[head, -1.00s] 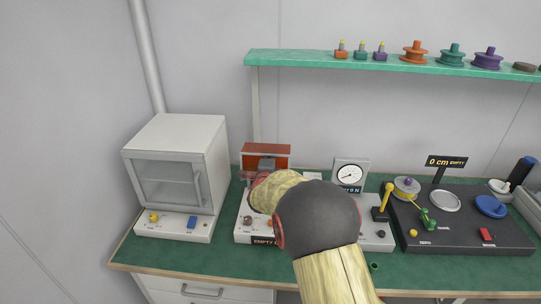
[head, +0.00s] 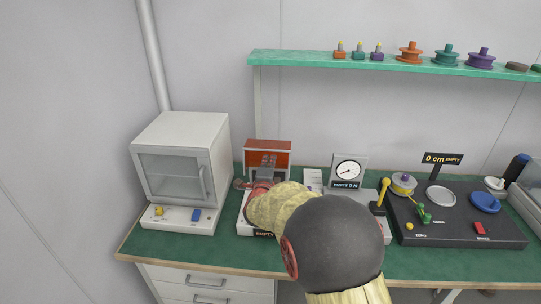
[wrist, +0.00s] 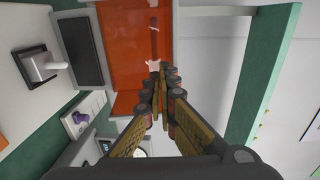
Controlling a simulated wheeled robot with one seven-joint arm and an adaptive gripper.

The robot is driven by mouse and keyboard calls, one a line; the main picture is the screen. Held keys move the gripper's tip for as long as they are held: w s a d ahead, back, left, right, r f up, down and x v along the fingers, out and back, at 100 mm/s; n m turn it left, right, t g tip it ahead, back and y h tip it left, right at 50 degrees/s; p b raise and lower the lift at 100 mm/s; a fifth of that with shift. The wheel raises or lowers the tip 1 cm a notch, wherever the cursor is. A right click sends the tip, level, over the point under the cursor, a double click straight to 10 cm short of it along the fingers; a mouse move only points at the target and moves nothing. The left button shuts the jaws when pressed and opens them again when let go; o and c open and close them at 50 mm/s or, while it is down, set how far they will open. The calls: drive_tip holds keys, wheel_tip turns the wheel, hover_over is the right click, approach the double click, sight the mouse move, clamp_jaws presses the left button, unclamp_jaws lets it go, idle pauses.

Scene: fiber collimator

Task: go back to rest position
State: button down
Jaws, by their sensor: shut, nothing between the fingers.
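My gripper (wrist: 159,88) is shut and empty in the wrist view, its two dark and tan fingers together. It is in front of the orange panel (wrist: 125,40) of a small device, and I cannot tell how far apart they are. In the head view my arm reaches over the bench to that device, whose orange raised lid (head: 267,149) shows behind the arm. The arm hides much of the device and most of my gripper there.
A white oven-like cabinet (head: 182,165) stands to the left. A dial gauge (head: 347,170) and a black panel with spools (head: 460,232) are to the right. A green shelf (head: 300,59) runs above. Bare green bench (head: 160,245) shows at the front left.

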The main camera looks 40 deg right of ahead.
drive_tip(key=shift+p+v, duration=0.3)
drive_tip(key=shift+v, duration=1.5)
drive_tip(key=shift+r, duration=0.1)
drive_tip(key=a+f+n+y, duration=0.4)
drive_tip(key=a+f+n, duration=0.1)
drive_tip(key=f, duration=0.3)
drive_tip(key=s+a+f+n+g+y, duration=0.3)
drive_tip(key=a+n+y, duration=0.2)
drive_tip(key=a+n, duration=0.4)
drive_tip(key=s+a+r+n+g+y, duration=0.2)
drive_tip(key=s+a+r+n, duration=0.2)
drive_tip(key=s+a+n, duration=0.35)
drive_tip(key=s+a+r+n+g+y, duration=0.2)
drive_tip(key=s+a+r+n, duration=0.15)
drive_tip(key=s+a, duration=0.65)
drive_tip(key=s+a+r+n+t, duration=0.1)
drive_tip(key=s+a+r+n, duration=0.1)
drive_tip(key=r, duration=0.5)
drive_tip(key=shift+s+a+r+n, duration=0.35)
drive_tip(key=shift+s+a, duration=0.45)
drive_tip(key=shift+s, duration=0.6)
